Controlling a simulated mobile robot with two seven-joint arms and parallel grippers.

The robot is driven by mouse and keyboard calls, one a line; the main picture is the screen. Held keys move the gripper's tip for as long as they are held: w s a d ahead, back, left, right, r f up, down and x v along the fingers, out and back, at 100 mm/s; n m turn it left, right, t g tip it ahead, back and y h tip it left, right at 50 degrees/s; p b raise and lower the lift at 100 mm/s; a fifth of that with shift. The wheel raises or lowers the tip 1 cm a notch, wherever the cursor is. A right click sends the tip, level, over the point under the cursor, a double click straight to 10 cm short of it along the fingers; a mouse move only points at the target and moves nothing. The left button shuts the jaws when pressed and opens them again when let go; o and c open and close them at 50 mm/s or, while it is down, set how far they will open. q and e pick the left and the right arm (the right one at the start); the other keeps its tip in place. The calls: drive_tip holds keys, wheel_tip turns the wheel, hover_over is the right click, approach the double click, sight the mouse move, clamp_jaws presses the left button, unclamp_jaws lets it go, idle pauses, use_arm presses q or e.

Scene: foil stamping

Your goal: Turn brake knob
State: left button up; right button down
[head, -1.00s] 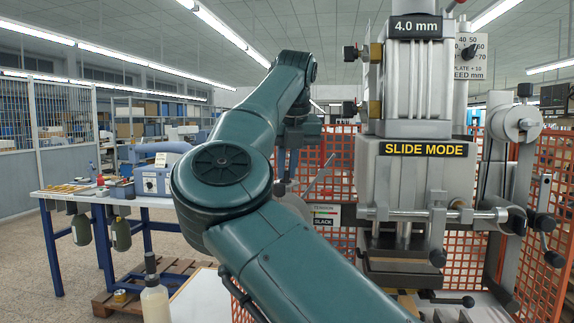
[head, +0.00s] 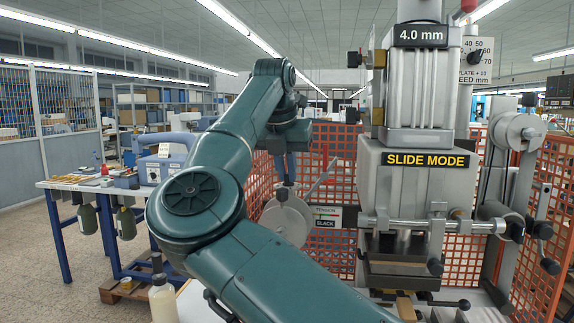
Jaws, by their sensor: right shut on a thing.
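My right arm crosses the middle of the head view, with its wrist (head: 290,135) hanging down in front of the orange mesh. My right gripper (head: 286,187) points down at the top of a grey round reel (head: 284,222). It is shut on what appears to be the brake knob, a small dark part by the reel; the jaws mostly hide it. My left gripper is not in view.
The stamping press (head: 412,180), labelled "SLIDE MODE" and "4.0 mm", stands right of my arm. Orange mesh guards (head: 338,150) are behind it. A workbench (head: 75,184) with a blue device (head: 158,166) is at the left. A pale bottle (head: 162,300) stands low in front.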

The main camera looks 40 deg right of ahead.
idle(0.3)
drive_tip(key=c, duration=1.5)
unclamp_jaws()
drive_tip(key=v, duration=1.3)
drive_tip(key=shift+r, duration=0.1)
drive_tip(key=shift+c, duration=0.3)
